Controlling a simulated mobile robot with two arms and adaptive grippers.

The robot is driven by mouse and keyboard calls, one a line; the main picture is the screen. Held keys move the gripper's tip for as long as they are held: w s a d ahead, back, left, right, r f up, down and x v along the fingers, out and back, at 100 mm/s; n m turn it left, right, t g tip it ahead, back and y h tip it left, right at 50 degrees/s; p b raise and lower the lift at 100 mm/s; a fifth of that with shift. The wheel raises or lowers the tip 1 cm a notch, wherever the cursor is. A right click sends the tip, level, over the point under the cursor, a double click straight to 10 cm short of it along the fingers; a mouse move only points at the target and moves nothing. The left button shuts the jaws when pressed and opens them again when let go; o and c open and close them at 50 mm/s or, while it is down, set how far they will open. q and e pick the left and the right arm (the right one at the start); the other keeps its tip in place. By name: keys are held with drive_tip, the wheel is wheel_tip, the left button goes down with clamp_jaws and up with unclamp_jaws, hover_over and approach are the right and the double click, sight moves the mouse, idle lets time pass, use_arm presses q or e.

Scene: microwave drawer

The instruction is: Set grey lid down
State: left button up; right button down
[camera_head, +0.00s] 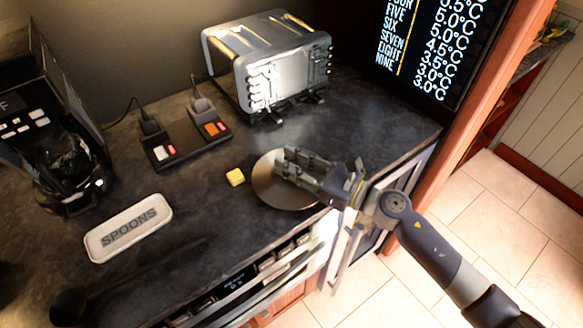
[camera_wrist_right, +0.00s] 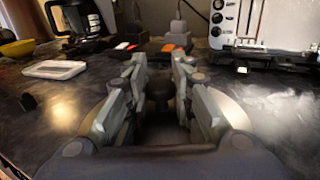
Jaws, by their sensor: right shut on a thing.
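The grey lid (camera_head: 268,190) is a round metallic disc low over or on the dark counter, near its front edge; I cannot tell whether it touches the counter. My right gripper (camera_head: 290,163) reaches over it from the right and is shut on it. In the right wrist view, the fingers (camera_wrist_right: 160,75) stand close around a dark knob (camera_wrist_right: 160,88), and the lid's pale rim (camera_wrist_right: 235,112) shows on both sides. My left gripper is not in view.
A white SPOONS tray (camera_head: 128,228) lies further left. A metal toaster (camera_head: 270,65) and switched sockets (camera_head: 187,140) stand behind. The counter (camera_head: 370,130) right of the toaster is clear.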

wheel_tip(320, 180, up, 2)
drive_tip(key=shift+r, duration=0.1)
drive_tip(key=s+r, duration=0.1)
drive_tip(key=s, duration=1.5)
drive_tip(key=shift+r+t, duration=0.15)
drive_tip(key=shift+t, duration=0.15)
